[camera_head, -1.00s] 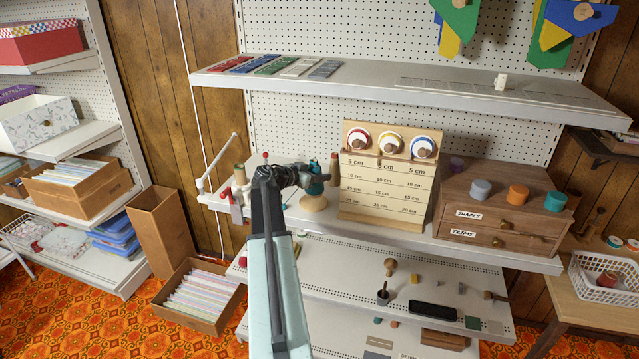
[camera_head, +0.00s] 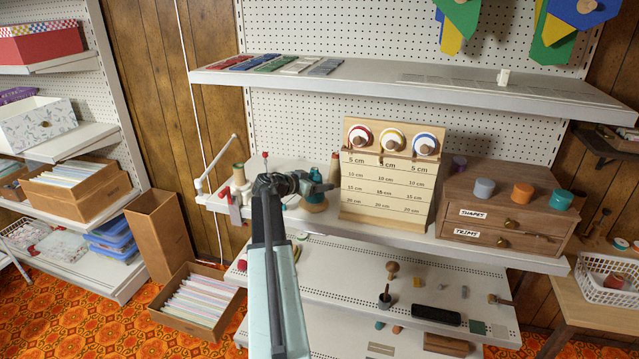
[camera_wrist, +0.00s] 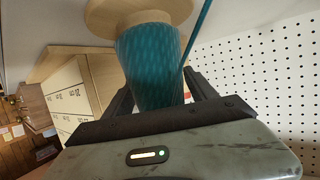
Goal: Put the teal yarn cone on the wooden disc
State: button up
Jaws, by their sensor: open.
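The teal yarn cone (camera_head: 315,186) stands upright on the round wooden disc (camera_head: 314,207), on the white middle shelf left of the measuring board. In the wrist view the cone (camera_wrist: 150,68) shows between my fingers, with its far end at the pale disc (camera_wrist: 112,18). My gripper (camera_head: 320,187) is around the cone with its jaws open; its two fingers also show in the wrist view (camera_wrist: 160,88), one on each side of the cone. A teal strand runs along the cone's right side there. Whether a finger touches the cone is hard to tell.
The wooden measuring board (camera_head: 388,185) stands close right of the disc. A brown cone (camera_head: 335,167) is just behind. A tan spool (camera_head: 239,175) and a white rail (camera_head: 216,163) lie to the left. The upper shelf (camera_head: 400,85) hangs above.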

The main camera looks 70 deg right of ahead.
jog(key=p+v, duration=0.4)
jog(key=v, duration=0.8)
jog(key=w+a+f+n+t+y, duration=0.2)
jog(key=w+a+f+n, duration=0.2)
jog(key=w+a, duration=0.55)
jog(key=w+a+f+n+t+y, duration=0.2)
jog(key=w+a+f+n, duration=0.25)
jog(key=a, duration=1.05)
jog(key=w+a+f+n+t+y, duration=0.2)
jog(key=w+a+f+n, duration=0.15)
jog(key=w+a, duration=0.65)
jog(key=s+a+f+n+y, duration=0.1)
jog(key=a+n+y, duration=0.2)
jog(key=a, duration=1.4)
jog(key=s+a+f+n+y, duration=0.1)
jog(key=a+n, duration=0.7)
jog(key=a, duration=1)
jog(key=f+y, duration=0.1)
jog(key=y, duration=0.1)
jog(key=shift+a+f+y, duration=0.25)
jog(key=shift+y, duration=0.05)
